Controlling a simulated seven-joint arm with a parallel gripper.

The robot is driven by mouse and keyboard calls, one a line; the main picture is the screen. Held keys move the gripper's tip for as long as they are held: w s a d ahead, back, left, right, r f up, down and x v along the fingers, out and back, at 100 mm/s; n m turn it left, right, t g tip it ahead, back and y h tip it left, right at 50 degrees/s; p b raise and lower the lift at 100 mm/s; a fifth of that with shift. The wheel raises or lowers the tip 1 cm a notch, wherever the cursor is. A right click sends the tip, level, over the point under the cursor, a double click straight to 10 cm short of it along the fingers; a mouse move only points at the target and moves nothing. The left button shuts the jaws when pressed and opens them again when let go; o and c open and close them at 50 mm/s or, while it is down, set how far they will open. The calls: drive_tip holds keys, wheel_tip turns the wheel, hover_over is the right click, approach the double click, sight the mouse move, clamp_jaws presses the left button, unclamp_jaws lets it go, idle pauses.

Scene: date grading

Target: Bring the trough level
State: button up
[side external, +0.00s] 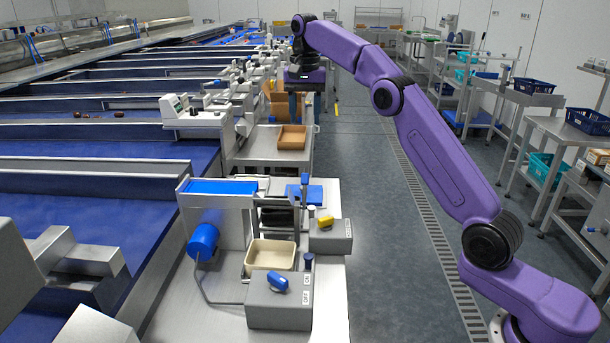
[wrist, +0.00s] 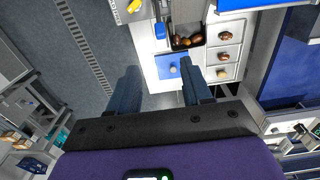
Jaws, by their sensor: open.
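In the wrist view a dark narrow trough (wrist: 188,28) holds several brown dates (wrist: 187,41). I cannot tell its tilt. Beside it are a blue plate (wrist: 165,66) with a pale round knob (wrist: 173,70) and a small blue handle (wrist: 160,31). In the side view the blue plate (side external: 316,194) and blue handle (side external: 305,179) stand behind the white frame, which hides most of the trough. My gripper (wrist: 162,88) is open and empty, its fingers short of the plate. In the side view my gripper (side external: 305,104) is above and beyond the station, pointing down.
White cups with single dates (wrist: 223,54) line the trough's right side. A yellow knob (side external: 325,223) and a blue knob (side external: 277,281) sit on grey switch boxes. A cream tray (side external: 270,246) and blue motor (side external: 204,242) stand nearer. Open floor lies right of the bench.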

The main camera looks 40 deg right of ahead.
sight(305, 174)
wheel_tip(305, 174, down, 17)
drive_tip(key=shift+f, duration=0.15)
idle(0.9)
clamp_jaws()
